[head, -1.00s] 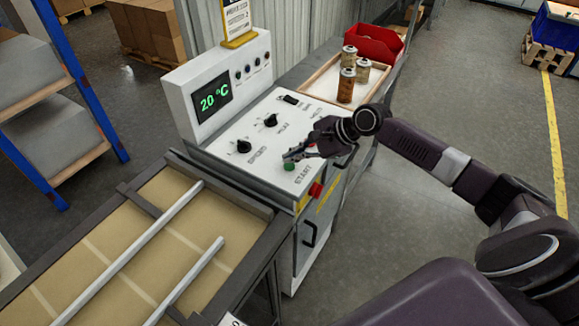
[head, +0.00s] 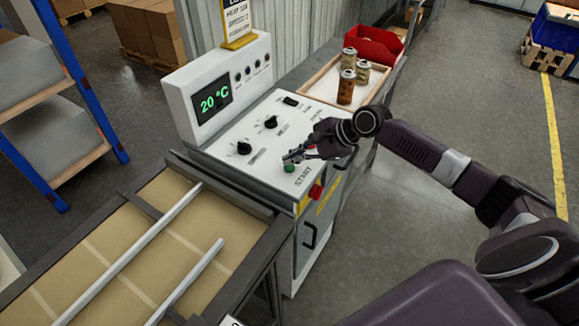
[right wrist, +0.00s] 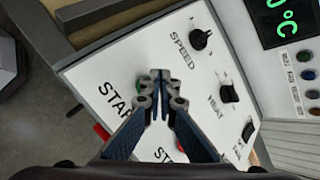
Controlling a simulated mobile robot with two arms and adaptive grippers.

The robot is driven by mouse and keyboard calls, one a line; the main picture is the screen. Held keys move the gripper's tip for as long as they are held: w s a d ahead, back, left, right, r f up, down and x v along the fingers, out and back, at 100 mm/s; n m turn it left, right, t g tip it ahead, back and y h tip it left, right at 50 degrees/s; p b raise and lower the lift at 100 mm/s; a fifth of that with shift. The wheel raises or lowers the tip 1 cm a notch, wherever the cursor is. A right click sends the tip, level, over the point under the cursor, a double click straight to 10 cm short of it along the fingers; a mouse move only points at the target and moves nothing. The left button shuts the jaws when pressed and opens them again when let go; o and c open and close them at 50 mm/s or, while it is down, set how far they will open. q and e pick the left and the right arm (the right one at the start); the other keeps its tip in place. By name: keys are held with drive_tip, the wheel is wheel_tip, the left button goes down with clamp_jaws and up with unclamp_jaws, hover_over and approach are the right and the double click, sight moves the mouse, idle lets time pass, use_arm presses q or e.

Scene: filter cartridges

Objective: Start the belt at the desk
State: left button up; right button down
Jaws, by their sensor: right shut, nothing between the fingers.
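The control desk (head: 225,148) has a sloping white panel with a green start button (head: 290,168) near its front edge, above the word START. My right gripper (head: 288,158) is shut and empty, its fingertips just over the green button. In the right wrist view the closed fingertips (right wrist: 160,76) partly cover the green button (right wrist: 139,85); I cannot tell whether they touch it. The belt (head: 185,255) lies at the lower left with two pale rails along it. The display (head: 213,100) reads 20 °C. My left gripper is not in view.
A red button (head: 316,190) sits on the desk's front corner, close to the gripper. Black knobs (head: 270,122) stand on the panel. Behind are a tray (head: 320,84) with several canisters and a red bin (head: 374,44). The floor right of the desk is clear.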

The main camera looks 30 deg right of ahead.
sight(292, 168)
drive_tip(key=shift+f, duration=0.1)
drive_tip(key=shift+f+p, duration=0.25)
drive_tip(key=shift+p, duration=0.15)
drive_tip(key=shift+f, duration=0.1)
drive_tip(key=shift+f, duration=0.45)
idle(0.9)
drive_tip(key=shift+r+p, duration=0.85)
drive_tip(key=shift+p, duration=0.45)
wheel_tip(292, 168, up, 5)
drive_tip(key=p, duration=0.6)
